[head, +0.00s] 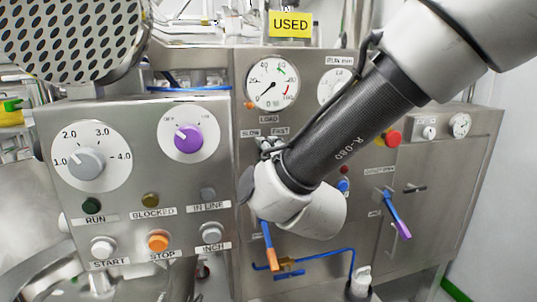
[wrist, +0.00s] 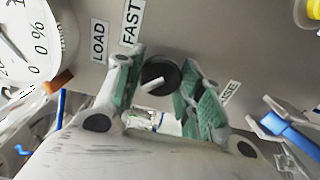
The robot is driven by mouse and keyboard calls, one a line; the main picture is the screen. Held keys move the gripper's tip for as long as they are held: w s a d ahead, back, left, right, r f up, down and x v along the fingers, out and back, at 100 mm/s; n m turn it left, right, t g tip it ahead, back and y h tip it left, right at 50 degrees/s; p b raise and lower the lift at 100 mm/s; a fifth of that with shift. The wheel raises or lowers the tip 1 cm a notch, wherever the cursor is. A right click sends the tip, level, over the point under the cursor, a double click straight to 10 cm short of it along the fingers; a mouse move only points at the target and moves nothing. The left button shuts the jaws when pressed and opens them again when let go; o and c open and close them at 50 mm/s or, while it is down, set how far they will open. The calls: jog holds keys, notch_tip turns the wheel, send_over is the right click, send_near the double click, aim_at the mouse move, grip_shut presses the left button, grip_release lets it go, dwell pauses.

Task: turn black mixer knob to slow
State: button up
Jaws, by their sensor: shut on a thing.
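The black mixer knob (wrist: 161,72) is a round dark knob with a white pointer bar, on the steel panel in the wrist view. The bar slants toward the lower left of that picture. My gripper (wrist: 161,92) has its green-padded fingers on either side of the knob and is shut on it. The FAST label (wrist: 131,22) is above the knob there. In the head view my gripper (head: 270,148) is just below the SLOW label (head: 250,133) and the FAST label (head: 280,132). My gripper and wrist hide the knob in that view.
A round gauge (head: 272,83) sits above the labels. A left panel carries a grey dial (head: 87,163), a purple knob (head: 188,139) and several buttons. A red button (head: 391,138) and a blue-purple lever (head: 397,212) are to the right. An orange-tipped blue handle (head: 270,248) is below my wrist.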

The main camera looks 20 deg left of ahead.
dwell(0.4)
jog(key=o, duration=1)
jog(key=v, duration=1.2)
